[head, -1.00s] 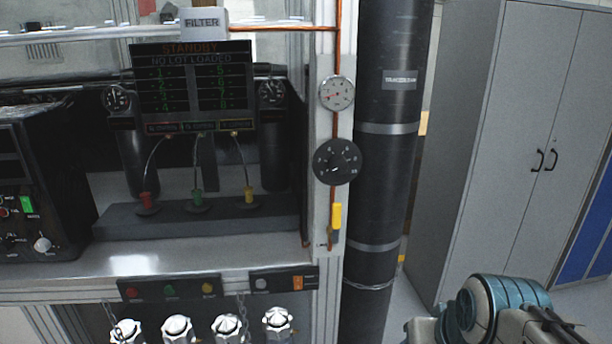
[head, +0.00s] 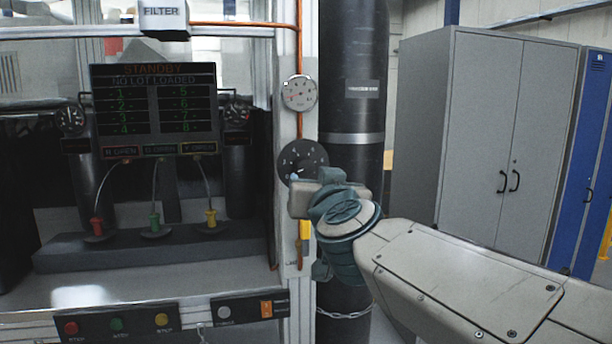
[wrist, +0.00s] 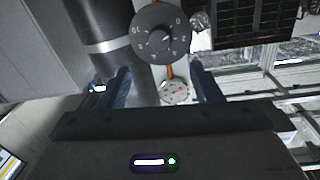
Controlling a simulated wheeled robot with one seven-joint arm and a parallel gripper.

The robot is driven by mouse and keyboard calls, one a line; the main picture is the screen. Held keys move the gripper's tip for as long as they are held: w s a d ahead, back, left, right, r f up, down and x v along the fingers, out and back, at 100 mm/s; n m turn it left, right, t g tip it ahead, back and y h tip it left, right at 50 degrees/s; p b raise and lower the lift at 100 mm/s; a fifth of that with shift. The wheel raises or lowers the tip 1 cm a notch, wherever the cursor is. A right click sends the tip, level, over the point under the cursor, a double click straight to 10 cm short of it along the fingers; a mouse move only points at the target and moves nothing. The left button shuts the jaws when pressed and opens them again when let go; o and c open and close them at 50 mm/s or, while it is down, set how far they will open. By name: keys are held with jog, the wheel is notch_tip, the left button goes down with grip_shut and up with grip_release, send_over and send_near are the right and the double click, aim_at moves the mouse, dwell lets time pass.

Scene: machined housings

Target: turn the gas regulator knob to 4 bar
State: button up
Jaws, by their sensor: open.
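The gas regulator knob is a round black dial (head: 301,160) with white marks, on a pale upright post beside a copper pipe. Its lower part is hidden behind my gripper in the head view. My gripper (wrist: 160,85) is open and empty. Its two blue fingers are spread apart, and the dial lies beyond their tips. I cannot tell the exact gap.
A yellow-handled valve (head: 305,230) is on the pipe below the dial. A thick black column (head: 352,60) stands close right of the post. The bench with the display panel (head: 155,110) is at the left. Grey cabinets (head: 490,130) stand at the right.

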aim_at(305, 168)
jog(key=w, duration=0.3)
jog(key=w+a+b, duration=0.1)
jog(key=w, duration=0.3)
jog(key=w+a+b, duration=0.1)
jog(key=w, duration=0.3)
jog(key=shift+w+a, duration=0.25)
jog(key=c, duration=1)
